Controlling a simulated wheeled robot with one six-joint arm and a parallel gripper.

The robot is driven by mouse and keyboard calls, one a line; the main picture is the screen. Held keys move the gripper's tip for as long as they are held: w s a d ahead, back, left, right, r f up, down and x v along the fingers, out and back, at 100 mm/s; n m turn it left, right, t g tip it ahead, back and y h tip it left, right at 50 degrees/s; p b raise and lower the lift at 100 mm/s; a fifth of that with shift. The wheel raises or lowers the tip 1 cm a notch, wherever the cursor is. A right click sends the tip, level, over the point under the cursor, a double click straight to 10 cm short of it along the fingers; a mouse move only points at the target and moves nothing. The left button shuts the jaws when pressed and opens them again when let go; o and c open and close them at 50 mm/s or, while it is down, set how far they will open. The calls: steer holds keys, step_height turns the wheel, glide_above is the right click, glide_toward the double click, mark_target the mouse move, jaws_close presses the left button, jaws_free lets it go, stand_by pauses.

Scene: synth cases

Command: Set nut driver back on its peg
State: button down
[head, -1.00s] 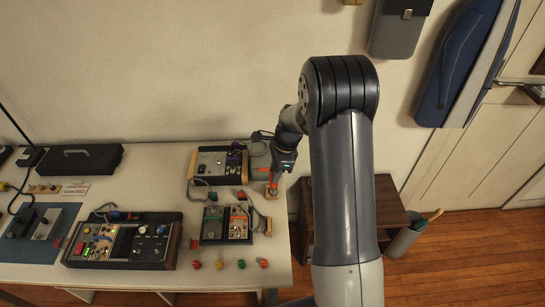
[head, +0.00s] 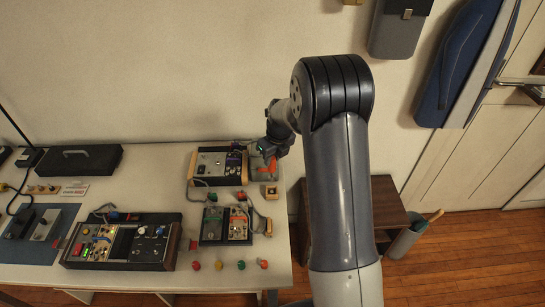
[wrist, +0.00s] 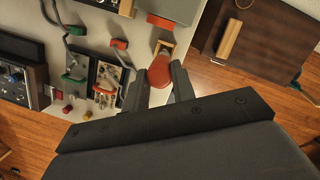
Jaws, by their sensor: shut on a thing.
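My gripper (wrist: 158,78) is shut on the nut driver (wrist: 159,70), of which a rounded red-orange handle end shows between the fingers in the wrist view. Its shaft is hidden. In the head view my gripper (head: 272,158) is over the right end of the bench, with orange below it. A small wooden block (head: 270,190), which looks like the peg holder, sits near the bench's right edge, just below the gripper in the picture. It also shows in the wrist view (wrist: 165,44), just beyond the handle. I cannot make out the peg itself.
Several coloured knobs (head: 241,265) lie in front. A brown cabinet (head: 388,212) stands right of the bench.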

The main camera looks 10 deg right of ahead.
mark_target(273, 172)
steer(key=shift+f, duration=0.1)
stand_by(0.4)
steer(key=shift+s+d+b+x, duration=0.1)
steer(key=shift+s+b+x, duration=0.1)
steer(key=shift+b+x, duration=0.6)
steer(key=shift+s+d+b+x, duration=0.15)
steer(key=shift+b+x, duration=0.3)
steer(key=shift+x, duration=0.55)
steer(key=shift+s+b+x, duration=0.2)
steer(key=shift+b+x, duration=0.45)
steer(key=shift+x, duration=0.3)
steer(key=shift+s+b+x, duration=0.25)
steer(key=shift+b+x, duration=0.35)
steer(key=shift+x, duration=0.55)
steer(key=c, duration=1.1)
jaws_free()
steer(key=shift+d, duration=0.1)
steer(key=a+b+v, duration=0.1)
steer(key=v, duration=0.9)
steer(key=shift+d+r, duration=0.4)
steer(key=shift+d, duration=0.15)
steer(key=shift+s, duration=0.1)
